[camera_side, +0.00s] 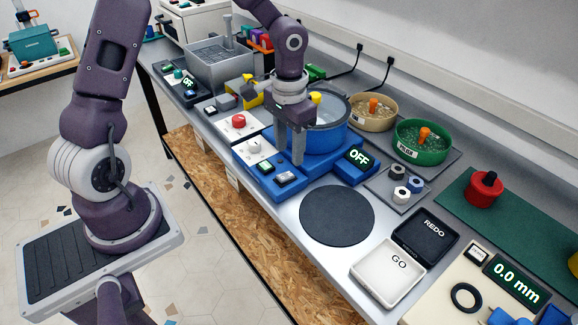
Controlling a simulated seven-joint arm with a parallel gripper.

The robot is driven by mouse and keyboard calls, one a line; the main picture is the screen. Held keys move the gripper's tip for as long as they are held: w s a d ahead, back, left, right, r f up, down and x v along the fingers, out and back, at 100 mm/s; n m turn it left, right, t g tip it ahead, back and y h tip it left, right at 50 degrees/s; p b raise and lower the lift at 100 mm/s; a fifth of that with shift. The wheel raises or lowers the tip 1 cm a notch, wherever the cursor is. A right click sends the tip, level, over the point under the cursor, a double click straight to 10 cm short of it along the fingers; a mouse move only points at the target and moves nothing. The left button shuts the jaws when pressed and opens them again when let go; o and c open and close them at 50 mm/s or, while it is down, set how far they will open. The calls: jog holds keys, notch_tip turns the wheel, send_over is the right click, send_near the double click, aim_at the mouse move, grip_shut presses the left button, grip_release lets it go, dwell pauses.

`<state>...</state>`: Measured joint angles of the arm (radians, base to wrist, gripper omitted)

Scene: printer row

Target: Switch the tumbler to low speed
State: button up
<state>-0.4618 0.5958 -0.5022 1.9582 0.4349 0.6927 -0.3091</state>
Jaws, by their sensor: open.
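The tumbler is a blue machine (318,182) with a round blue drum (328,140) and a display (359,157) reading OFF. A white plate with a pale knob (254,147) sits at its left. A green-faced switch (266,167) and a dark switch (286,178) are on its front. My gripper (289,158) points down over the tumbler, just right of the pale knob and in front of the drum. Its fingers are apart with nothing visible between them. They hide part of the machine; whether they touch it I cannot tell. The small switch labels are unreadable.
A red knob (238,121) on a white plate is close to the left. A green bowl (422,140) and a tan bowl (373,110) stand right of the drum. A bare dark round mat (337,214) lies in front, near the GO pad (388,273).

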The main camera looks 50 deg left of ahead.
aim_at(289, 174)
notch_tip(289, 174, down, 6)
jog(key=shift+f, duration=0.1)
jog(key=shift+s, duration=0.1)
grip_shut()
